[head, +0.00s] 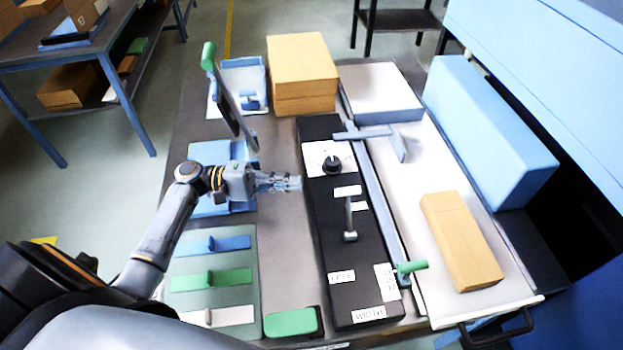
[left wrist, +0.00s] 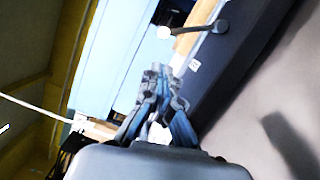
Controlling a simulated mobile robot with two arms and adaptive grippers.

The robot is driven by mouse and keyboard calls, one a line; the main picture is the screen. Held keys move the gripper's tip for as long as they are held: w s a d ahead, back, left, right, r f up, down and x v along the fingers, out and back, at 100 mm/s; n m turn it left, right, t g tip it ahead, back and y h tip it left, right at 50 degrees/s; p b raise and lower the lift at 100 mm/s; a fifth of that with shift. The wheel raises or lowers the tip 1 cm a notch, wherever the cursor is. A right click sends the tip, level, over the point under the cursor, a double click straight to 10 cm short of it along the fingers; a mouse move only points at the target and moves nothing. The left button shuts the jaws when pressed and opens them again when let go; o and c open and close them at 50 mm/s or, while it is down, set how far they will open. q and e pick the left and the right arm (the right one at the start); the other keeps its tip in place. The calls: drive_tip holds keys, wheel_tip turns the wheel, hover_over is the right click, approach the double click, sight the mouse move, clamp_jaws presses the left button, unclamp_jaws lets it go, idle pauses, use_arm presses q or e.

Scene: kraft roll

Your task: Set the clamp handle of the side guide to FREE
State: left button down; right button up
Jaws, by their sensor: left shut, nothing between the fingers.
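A black panel (head: 318,225) carries a grey upright-looking lever (head: 349,218), which seems to be the clamp handle, and a dark round knob (head: 331,164) on a white plate. The lever points toward the back of the panel, near two small white labels (head: 348,191); their words are too small to read. A pale rail, seemingly the side guide (head: 372,185), runs along the panel's right. My left gripper (head: 297,183) is shut and empty at the panel's left edge, apart from the lever. It also shows in the left wrist view (left wrist: 157,75). My right gripper is out of view.
A green-ended handle (head: 411,267) stands at the rail's front end, near a WIDTH label (head: 369,314). A tan box (head: 460,240) lies on the white surface at right. A tilted dark screen (head: 237,115) stands behind my left arm.

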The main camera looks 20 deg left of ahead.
sight(349, 215)
use_arm(q)
drive_tip(key=p+x, duration=0.2)
drive_tip(key=x, duration=0.6)
drive_tip(key=shift+d+r, duration=0.1)
drive_tip(key=shift+d, duration=0.05)
drive_tip(key=shift+w+d, duration=0.15)
drive_tip(key=shift+d, duration=0.25)
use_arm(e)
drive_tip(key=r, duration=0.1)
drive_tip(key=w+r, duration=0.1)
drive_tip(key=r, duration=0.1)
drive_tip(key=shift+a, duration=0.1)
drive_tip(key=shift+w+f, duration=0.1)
